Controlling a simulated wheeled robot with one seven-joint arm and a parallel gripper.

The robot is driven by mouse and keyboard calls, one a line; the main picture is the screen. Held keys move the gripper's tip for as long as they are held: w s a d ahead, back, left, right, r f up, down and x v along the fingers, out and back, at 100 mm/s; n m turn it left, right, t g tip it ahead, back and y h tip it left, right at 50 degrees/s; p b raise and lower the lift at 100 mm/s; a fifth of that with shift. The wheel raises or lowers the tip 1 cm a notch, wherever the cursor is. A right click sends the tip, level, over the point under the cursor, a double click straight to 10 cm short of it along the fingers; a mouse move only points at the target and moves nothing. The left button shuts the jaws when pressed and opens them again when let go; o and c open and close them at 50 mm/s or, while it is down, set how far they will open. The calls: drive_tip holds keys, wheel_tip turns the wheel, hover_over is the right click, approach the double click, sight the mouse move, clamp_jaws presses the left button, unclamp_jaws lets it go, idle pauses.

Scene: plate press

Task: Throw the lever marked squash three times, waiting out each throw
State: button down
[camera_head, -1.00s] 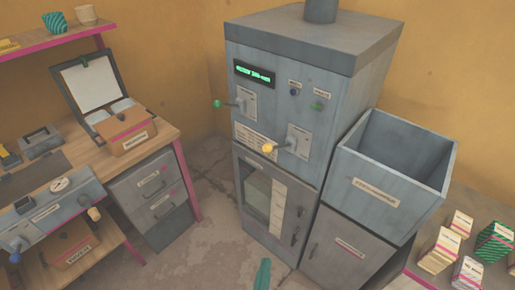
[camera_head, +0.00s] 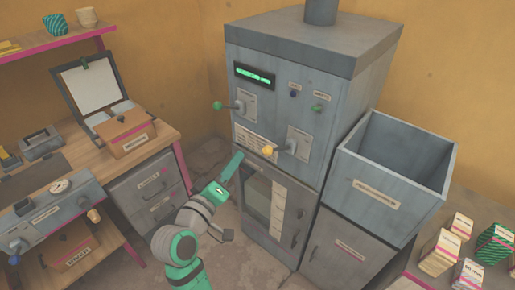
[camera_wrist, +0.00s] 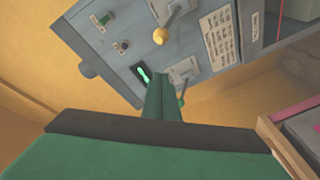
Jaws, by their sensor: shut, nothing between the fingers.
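The press (camera_head: 300,70) is a tall grey cabinet against the wall. Its front has a green-knobbed lever (camera_head: 218,106) at the upper left and a yellow-knobbed lever (camera_head: 267,150) lower right. The lever labels are too small to read, so I cannot tell which is marked squash. A lit green display (camera_head: 254,75) sits above the levers; its text is unreadable. My gripper (camera_head: 232,168) is shut and empty, in front of the press, below the levers and apart from both.
A blue button (camera_head: 293,93) and a green button (camera_head: 317,108) sit right of the display. An open grey bin (camera_head: 370,190) stands right of the press. A wooden bench (camera_head: 165,137) with boxes and drawers is at left. Small packets (camera_head: 441,252) lie at lower right.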

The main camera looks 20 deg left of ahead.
drive_tip(key=shift+a+r, duration=0.1)
drive_tip(key=shift+r, duration=0.3)
drive_tip(key=shift+w, duration=0.15)
drive_tip(key=w+d+f, duration=0.2)
drive_tip(key=w+d, duration=0.1)
drive_tip(key=w, duration=0.5)
drive_tip(key=shift+d, duration=0.35)
drive_tip(key=shift+w+d+f, duration=0.1)
drive_tip(key=shift+w, duration=0.1)
